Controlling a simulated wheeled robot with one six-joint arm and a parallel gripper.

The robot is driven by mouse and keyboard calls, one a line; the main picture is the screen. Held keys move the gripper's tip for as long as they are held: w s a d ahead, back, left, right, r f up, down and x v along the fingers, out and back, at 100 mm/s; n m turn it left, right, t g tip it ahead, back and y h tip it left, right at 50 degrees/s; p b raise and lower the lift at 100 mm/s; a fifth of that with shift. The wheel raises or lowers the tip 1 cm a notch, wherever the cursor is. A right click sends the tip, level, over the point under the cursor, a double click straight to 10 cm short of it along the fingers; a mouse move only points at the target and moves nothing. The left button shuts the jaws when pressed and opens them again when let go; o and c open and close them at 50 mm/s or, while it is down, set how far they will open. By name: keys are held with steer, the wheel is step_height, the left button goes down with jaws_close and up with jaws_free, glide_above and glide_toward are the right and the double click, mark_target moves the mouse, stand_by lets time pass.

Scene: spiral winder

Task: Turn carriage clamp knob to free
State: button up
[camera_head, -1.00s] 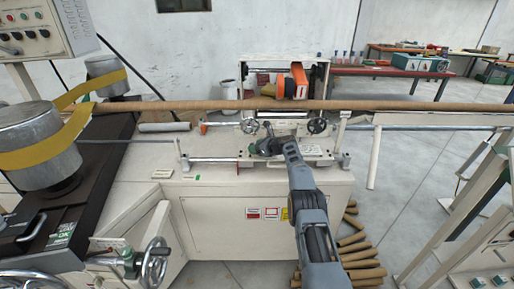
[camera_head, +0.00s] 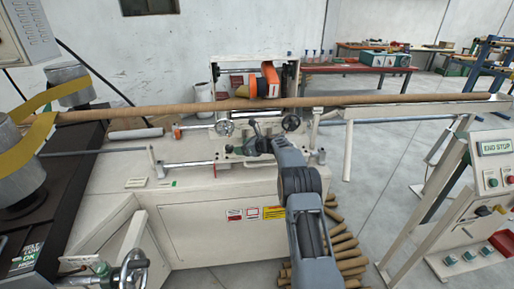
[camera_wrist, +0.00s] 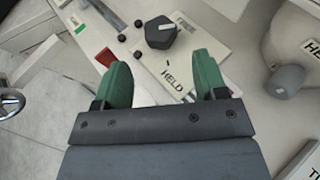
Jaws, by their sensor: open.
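The carriage clamp knob (camera_wrist: 158,34) is dark, faceted, with a white bar on its top, and sits on a pale plate (camera_wrist: 185,50) in the wrist view. The plate reads HELD below the knob; no FREE label is readable. My gripper (camera_wrist: 163,80) is open, with green fingertips either side of the HELD lettering. The knob lies just beyond the fingertips, not between them. In the head view my gripper (camera_head: 245,144) is over the carriage, and the knob cannot be made out there.
A red patch (camera_wrist: 105,57) and small dark bolts lie left of the knob. A rounded grey part (camera_wrist: 286,80) stands at the right.

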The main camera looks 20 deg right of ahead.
steer(key=v, duration=0.7)
steer(key=shift+s+d+r+b, duration=0.2)
steer(key=shift+s+r+b, duration=0.1)
steer(key=shift+b, duration=0.1)
